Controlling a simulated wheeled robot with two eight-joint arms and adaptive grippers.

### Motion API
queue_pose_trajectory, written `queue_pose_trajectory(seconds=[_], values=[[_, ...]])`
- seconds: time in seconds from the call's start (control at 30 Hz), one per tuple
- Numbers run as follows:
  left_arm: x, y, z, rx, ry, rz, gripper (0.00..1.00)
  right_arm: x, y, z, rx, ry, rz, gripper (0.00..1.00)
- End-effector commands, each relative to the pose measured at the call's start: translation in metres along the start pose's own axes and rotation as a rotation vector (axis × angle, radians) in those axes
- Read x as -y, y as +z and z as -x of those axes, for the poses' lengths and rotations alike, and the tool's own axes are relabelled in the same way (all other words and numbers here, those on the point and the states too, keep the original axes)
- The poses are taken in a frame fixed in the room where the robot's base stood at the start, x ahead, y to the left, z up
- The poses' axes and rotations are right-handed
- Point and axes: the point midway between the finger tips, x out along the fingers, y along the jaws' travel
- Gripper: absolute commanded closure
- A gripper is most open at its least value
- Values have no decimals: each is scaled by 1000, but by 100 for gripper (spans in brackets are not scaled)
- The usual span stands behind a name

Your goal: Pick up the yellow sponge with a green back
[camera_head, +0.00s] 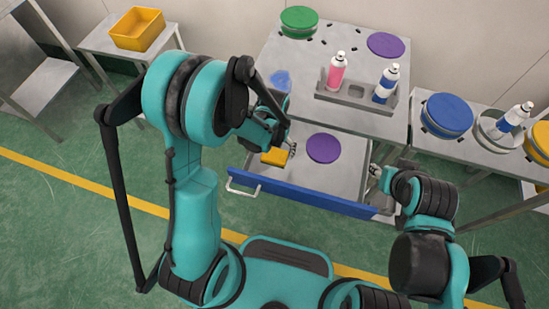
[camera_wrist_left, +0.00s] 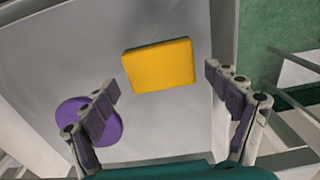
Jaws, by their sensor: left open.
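The yellow sponge (camera_head: 273,158) lies in the open drawer, below my left gripper (camera_head: 290,149) and partly hidden by it in the head view. In the left wrist view the sponge (camera_wrist_left: 160,66) lies yellow face up, with a thin dark green edge showing. My left gripper (camera_wrist_left: 163,80) is open, its two fingers on either side of the sponge in that view, apart from it and holding nothing. My right gripper (camera_head: 375,172) is at the drawer's right side, away from the sponge; its jaws are too small to judge.
The drawer (camera_head: 310,196) has a blue front and a white handle. A purple disc (camera_head: 323,148) lies right of the sponge in it. A yellow bin (camera_head: 137,30) stands far left.

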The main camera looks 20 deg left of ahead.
Motion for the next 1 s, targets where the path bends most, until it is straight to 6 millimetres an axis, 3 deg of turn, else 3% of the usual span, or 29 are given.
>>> queue_pose_trajectory(seconds=[0.03,0.1,0.33,0.37,0.43,0.47,0.83,1.0], values=[[0,0,-13,0,0,0,12,0,5,-7,0,0,0,60],[0,0,-21,0,0,0,12,0,7,-9,0,0,0,60],[0,0,-22,0,0,0,12,0,6,-8,0,0,0,60],[0,0,-22,0,0,0,15,0,6,-8,0,0,0,60],[0,0,-22,0,0,0,33,0,6,-8,0,0,0,60],[0,0,-22,0,0,0,38,0,6,-8,0,0,0,60],[0,0,-21,-1,0,0,38,0,6,-8,0,0,0,60],[0,0,-8,-1,0,0,38,0,2,-2,0,0,0,60]])
